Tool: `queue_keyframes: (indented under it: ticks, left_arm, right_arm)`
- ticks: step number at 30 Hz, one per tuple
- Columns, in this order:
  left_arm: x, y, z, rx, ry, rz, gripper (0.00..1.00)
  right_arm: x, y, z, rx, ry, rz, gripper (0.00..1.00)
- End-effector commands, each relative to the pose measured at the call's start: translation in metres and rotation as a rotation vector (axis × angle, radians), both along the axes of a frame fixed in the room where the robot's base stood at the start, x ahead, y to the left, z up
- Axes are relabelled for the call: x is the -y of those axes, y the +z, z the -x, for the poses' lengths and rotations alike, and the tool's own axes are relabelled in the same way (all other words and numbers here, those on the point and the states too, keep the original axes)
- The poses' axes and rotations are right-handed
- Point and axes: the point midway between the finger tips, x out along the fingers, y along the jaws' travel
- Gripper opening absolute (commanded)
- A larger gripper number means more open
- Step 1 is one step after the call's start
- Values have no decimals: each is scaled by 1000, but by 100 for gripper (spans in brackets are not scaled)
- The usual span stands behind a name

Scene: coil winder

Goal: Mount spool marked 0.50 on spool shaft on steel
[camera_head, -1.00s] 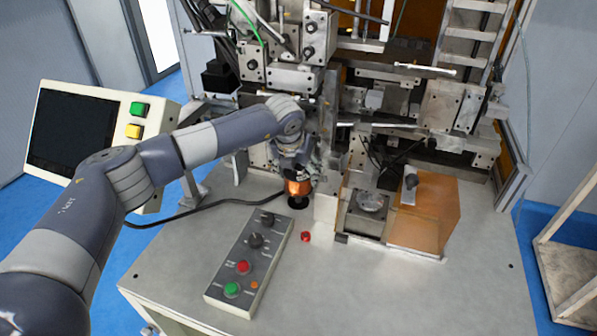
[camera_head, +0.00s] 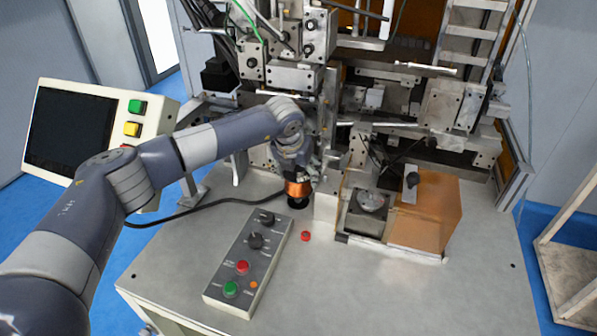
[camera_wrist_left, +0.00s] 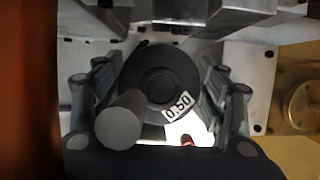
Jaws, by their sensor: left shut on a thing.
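The spool has a copper winding (camera_head: 298,189) and a black lower flange; in the head view it hangs below my left gripper (camera_head: 296,176), upright, close to the table. In the left wrist view the black flange (camera_wrist_left: 158,75) and its white 0.50 label (camera_wrist_left: 178,106) show between the fingers of my left gripper (camera_wrist_left: 160,100), which is shut on the spool. A grey round post end (camera_wrist_left: 120,122) shows in front of the flange there; I cannot tell what it is. I cannot make out the spool shaft. My right gripper is not in view.
A small red part (camera_head: 305,236) lies on the steel table (camera_head: 400,300). A control box (camera_head: 248,262) with knobs and buttons stands left of it. An orange block (camera_head: 428,215) is right of the spool. Winder machinery (camera_head: 300,80) rises close behind. The front right tabletop is clear.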

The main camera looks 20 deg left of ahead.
Motion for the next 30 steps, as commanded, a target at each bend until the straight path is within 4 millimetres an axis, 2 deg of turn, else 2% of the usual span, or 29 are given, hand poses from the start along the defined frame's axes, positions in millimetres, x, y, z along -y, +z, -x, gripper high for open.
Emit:
queue_keyframes:
  ticks: [30]
  left_arm:
    - [0, -28, -1, 4, 0, 1, 21]
  right_arm:
    - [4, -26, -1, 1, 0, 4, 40]
